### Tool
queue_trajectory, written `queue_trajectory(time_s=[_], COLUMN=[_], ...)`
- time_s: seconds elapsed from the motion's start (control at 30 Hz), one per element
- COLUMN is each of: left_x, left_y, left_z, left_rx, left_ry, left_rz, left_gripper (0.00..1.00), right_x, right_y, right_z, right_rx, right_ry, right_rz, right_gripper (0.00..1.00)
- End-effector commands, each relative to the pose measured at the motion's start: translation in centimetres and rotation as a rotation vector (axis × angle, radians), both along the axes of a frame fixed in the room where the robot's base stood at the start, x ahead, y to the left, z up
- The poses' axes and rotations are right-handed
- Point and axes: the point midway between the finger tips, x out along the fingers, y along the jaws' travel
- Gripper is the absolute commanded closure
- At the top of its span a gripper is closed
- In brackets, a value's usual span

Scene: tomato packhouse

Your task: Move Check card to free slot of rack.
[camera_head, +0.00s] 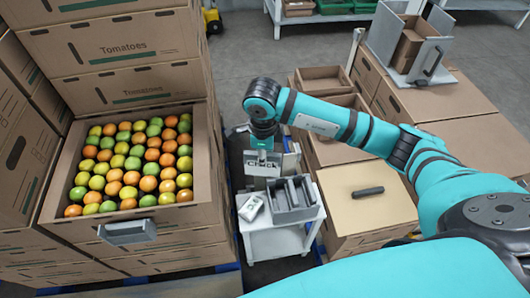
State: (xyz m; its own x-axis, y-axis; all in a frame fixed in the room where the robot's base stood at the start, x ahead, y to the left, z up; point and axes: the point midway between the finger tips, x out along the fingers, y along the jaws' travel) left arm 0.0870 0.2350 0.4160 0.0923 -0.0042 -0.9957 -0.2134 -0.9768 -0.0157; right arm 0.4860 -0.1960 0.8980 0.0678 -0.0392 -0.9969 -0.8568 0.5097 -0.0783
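The Check card (262,170), a light plate with dark lettering, hangs upright just behind the grey rack (293,213). My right gripper (262,147) points down at the card's top edge and appears shut on it; its fingertips are mostly hidden. The rack has several upright dividers with dark slots between them and stands on a small white stand (272,243). The card looks above the stand and at the rack's back left; whether it touches the rack cannot be told. My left gripper is out of view.
A small pale device (251,208) lies left of the rack. An open carton of mixed-colour tomatoes (210,165) stands at the left with a grey scoop-like piece (127,232) at its front. Cartons at the right carry a dark handle-like object (368,192).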

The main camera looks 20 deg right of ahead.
Motion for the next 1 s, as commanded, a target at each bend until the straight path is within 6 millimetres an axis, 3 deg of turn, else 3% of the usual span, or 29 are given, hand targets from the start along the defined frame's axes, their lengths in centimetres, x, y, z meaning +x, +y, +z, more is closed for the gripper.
queue_trajectory(time_s=[0.03, 0.3, 0.5, 0.7, 1.0], left_x=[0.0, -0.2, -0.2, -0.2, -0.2], left_y=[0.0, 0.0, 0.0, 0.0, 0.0], left_z=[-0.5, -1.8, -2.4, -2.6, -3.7], left_rx=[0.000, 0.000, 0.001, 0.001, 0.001], left_ry=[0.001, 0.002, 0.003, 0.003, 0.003], left_rz=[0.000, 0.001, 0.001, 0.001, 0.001], left_gripper=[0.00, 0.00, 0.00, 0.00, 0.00], right_x=[0.1, 0.4, -0.1, -0.3, -0.3], right_y=[-0.2, -2.0, -3.2, -3.7, -3.6], right_z=[-1.6, -8.2, -11.4, -12.6, -13.9], right_rx=[0.001, -0.011, -0.014, -0.016, -0.016], right_ry=[0.006, 0.001, -0.003, -0.007, -0.007], right_rz=[-0.123, -0.820, -1.163, -1.287, -1.291], right_gripper=[1.00, 1.00, 1.00, 1.00, 1.00])
